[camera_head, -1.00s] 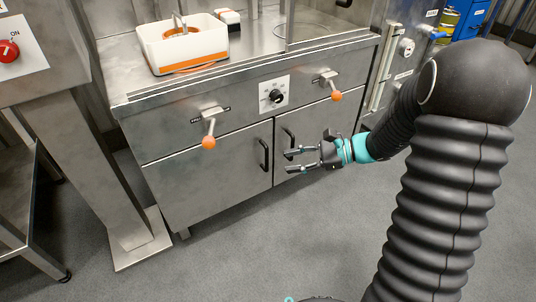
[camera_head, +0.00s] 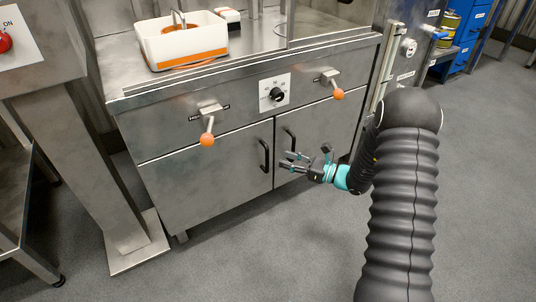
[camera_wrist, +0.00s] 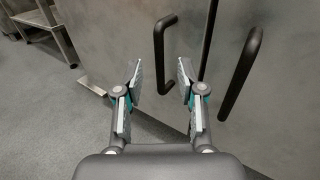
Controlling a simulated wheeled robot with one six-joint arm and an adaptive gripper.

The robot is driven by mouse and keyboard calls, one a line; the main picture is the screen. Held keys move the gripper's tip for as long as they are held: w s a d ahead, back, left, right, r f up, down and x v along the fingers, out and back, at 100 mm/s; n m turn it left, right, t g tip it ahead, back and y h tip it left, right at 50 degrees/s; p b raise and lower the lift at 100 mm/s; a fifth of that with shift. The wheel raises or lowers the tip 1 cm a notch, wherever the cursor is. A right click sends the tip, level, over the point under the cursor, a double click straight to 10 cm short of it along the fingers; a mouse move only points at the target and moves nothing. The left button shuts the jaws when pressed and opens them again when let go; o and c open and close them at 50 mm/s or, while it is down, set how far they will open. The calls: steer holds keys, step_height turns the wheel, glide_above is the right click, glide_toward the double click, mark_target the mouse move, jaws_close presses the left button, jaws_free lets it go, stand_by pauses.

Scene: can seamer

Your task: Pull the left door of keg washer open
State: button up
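The steel cabinet has a closed left door (camera_head: 205,185) with a black vertical bar handle (camera_head: 264,155) near its right edge. My gripper (camera_head: 287,160) is in front of the cabinet, low and just right of the door seam, its fingers pointing left towards that handle. In the wrist view my gripper (camera_wrist: 160,76) is open and empty. The left door's handle (camera_wrist: 160,50) appears ahead, between the fingertips and slightly above them, with a gap still between. The right door's handle (camera_wrist: 240,75) stands to the right of the right finger.
The right door (camera_head: 325,130) is closed. Levers with orange knobs (camera_head: 207,140) and (camera_head: 338,94) stick out above the doors, beside a black dial (camera_head: 277,94). A steel post (camera_head: 120,190) stands left of the cabinet. The floor in front is clear.

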glide_above(267, 171)
steer(key=shift+w, duration=0.4)
